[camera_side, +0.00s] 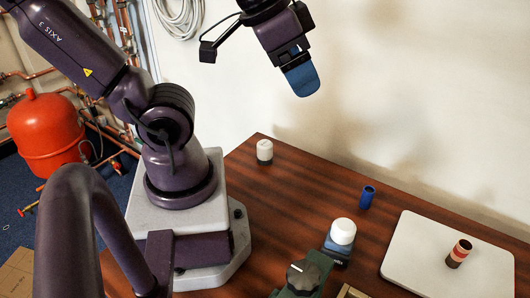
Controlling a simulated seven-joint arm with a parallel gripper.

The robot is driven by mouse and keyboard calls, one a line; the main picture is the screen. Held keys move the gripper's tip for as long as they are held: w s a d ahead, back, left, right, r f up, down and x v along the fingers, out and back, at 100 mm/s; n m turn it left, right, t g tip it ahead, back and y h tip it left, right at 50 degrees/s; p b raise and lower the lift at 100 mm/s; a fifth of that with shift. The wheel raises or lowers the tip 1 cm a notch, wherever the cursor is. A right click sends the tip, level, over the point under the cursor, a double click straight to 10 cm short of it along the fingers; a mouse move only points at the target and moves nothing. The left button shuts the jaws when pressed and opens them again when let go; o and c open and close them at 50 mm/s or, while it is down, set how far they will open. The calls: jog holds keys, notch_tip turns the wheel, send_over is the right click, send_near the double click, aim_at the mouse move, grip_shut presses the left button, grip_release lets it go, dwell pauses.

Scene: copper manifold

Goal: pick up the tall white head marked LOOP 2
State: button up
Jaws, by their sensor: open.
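A white head (265,150) with a dark lower edge stands upright on the wooden table near its back corner. A second white head (342,232) sits on top of a dark blue valve body (337,255) at the table's middle right. No LOOP 2 marking is legible on either, so I cannot tell which one bears it. My gripper (302,82) hangs high above the table, tilted, well apart from both heads. It is open and empty. Its blue fingers overlap in this view, so the gap between them is hidden.
A blue cylinder (367,197) stands behind the valve body. A white board (408,248) at right carries a red-and-dark banded piece (459,253). The wooden table (290,195) is clear between the heads.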

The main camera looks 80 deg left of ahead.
jog(key=m+g+y, duration=0.8)
jog(key=g+y, duration=0.3)
jog(key=g, duration=0.1)
send_near(268, 149)
notch_tip(268, 149, up, 4)
jog(key=d, duration=0.2)
jog(key=a+f+m+y, duration=0.1)
jog(key=f+m+y, duration=0.1)
jog(key=s+a+f+m+t+y, duration=0.1)
jog(key=f+m+y, duration=0.1)
jog(key=f, duration=0.1)
jog(key=s+a+f+m+y, duration=0.1)
jog(key=a+f+m+y, duration=0.1)
jog(key=f, duration=0.1)
jog(key=shift+s+a+m+t, duration=0.1)
jog(key=shift+s+m+t, duration=0.1)
jog(key=shift+m+t, duration=0.15)
jog(key=shift+s+a+f+m+t+y, duration=0.2)
jog(key=shift+a+f+m+t+y, duration=0.1)
jog(key=shift+a+f+m+t, duration=0.1)
jog(key=x, duration=0.7)
jog(key=shift+s+r, duration=0.25)
jog(key=shift+s, duration=0.1)
jog(key=c, duration=1)
jog(key=shift+c, duration=0.2)
